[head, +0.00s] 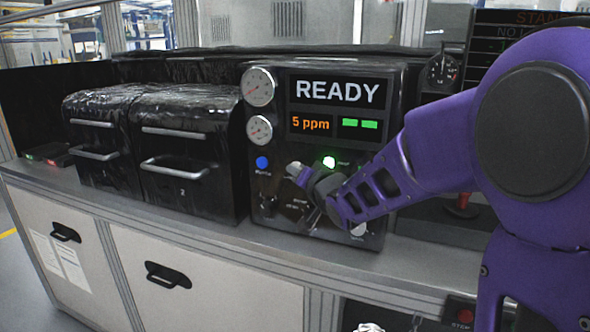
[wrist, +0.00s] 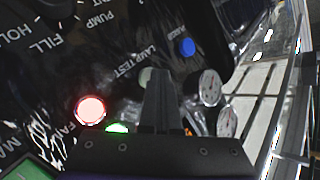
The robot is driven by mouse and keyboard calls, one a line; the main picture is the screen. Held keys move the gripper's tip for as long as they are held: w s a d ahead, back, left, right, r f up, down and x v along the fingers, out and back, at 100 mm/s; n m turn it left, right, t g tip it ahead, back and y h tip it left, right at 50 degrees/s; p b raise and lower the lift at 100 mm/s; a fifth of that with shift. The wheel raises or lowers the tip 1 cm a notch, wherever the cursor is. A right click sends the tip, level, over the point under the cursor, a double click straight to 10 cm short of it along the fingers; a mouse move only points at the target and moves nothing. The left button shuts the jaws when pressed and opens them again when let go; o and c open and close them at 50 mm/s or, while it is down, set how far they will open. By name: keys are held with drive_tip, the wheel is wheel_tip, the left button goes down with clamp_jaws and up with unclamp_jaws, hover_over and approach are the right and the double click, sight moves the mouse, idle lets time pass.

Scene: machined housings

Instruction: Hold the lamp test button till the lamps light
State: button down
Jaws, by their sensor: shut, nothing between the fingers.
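My gripper (head: 296,170) is shut and empty, its tip close in front of the black control panel (head: 282,192). In the wrist view its closed fingers (wrist: 161,78) reach up beside a pale round button (wrist: 146,76) under the label LAMP TEST. The fingers overlap that button's edge; I cannot tell whether they press it. A red lamp (wrist: 90,110) glows brightly, and a green lamp (wrist: 117,128) is lit, partly hidden by my gripper. The green lamp also glows in the head view (head: 329,162).
A blue button (wrist: 187,47) sits beside the lamp test button. Two round gauges (head: 259,86) and a screen reading READY (head: 340,91) are above. Two black covered housings with handles (head: 187,150) stand left. The grey bench edge (head: 260,240) runs below the panel.

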drive_tip(key=shift+s+a, duration=0.25)
drive_tip(key=shift+s, duration=0.45)
drive_tip(key=shift+s+b, duration=0.1)
drive_tip(key=shift+b, duration=0.2)
drive_tip(key=s, duration=0.1)
drive_tip(key=s+a+b, duration=0.1)
drive_tip(key=s, duration=0.2)
drive_tip(key=shift+s+a+b, duration=0.25)
drive_tip(key=shift+a+b, duration=0.1)
drive_tip(key=shift+d, duration=0.1)
